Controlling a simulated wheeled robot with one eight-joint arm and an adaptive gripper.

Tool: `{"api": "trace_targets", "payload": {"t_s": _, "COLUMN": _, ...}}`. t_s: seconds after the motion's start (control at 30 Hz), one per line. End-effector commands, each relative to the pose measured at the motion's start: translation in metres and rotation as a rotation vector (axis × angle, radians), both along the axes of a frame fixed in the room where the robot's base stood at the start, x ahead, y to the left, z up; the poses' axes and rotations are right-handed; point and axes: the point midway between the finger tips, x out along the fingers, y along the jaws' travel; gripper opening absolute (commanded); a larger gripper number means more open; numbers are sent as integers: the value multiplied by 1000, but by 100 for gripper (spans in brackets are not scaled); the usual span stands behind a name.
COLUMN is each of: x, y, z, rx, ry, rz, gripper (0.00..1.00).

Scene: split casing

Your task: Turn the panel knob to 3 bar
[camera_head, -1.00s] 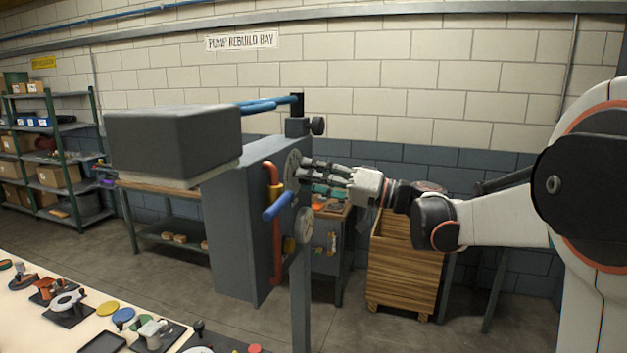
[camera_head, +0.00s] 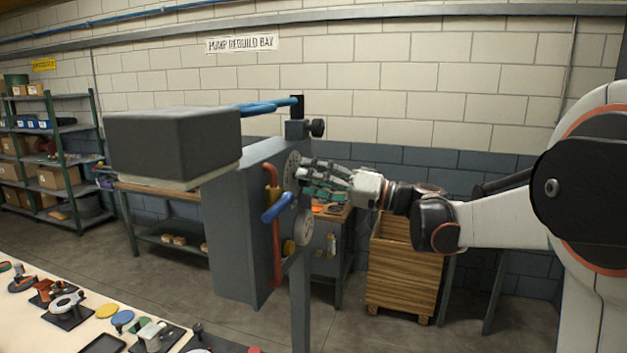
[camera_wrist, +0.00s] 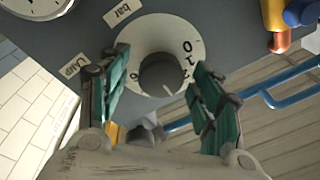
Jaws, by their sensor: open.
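The panel knob (camera_wrist: 163,73) is dark and round. It sits in the middle of a white dial disc (camera_wrist: 150,35) with printed numbers; a 0 and a 1 are readable at the right. The dial shows edge-on in the head view (camera_head: 292,170). My gripper (camera_wrist: 160,62) is open, with one green-padded finger on each side of the knob and a visible gap to it on both sides. In the head view my gripper (camera_head: 304,172) is close to the panel face. I cannot make out which number the knob points to.
A "bar" label (camera_wrist: 124,11) and a gauge (camera_wrist: 38,5) are beside the dial. A blue lever (camera_head: 277,207) on a red-orange pipe (camera_head: 275,255) sticks out just below my gripper. A grey box (camera_head: 172,145) stands left of the panel. A wooden crate (camera_head: 402,275) stands behind.

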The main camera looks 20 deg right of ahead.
Motion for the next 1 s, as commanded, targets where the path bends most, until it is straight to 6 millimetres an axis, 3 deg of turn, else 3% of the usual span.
{"api": "trace_targets", "payload": {"t_s": 0.23, "x": -8, "y": -12, "z": -1, "rx": 1, "ry": 0, "rz": -2, "gripper": 59}}
{"api": "trace_targets", "payload": {"t_s": 0.7, "x": -59, "y": -83, "z": -12, "rx": 0, "ry": 0, "rz": -3, "gripper": 59}}
{"api": "trace_targets", "payload": {"t_s": 1.0, "x": -70, "y": -97, "z": -15, "rx": 0, "ry": 0, "rz": 0, "gripper": 59}}
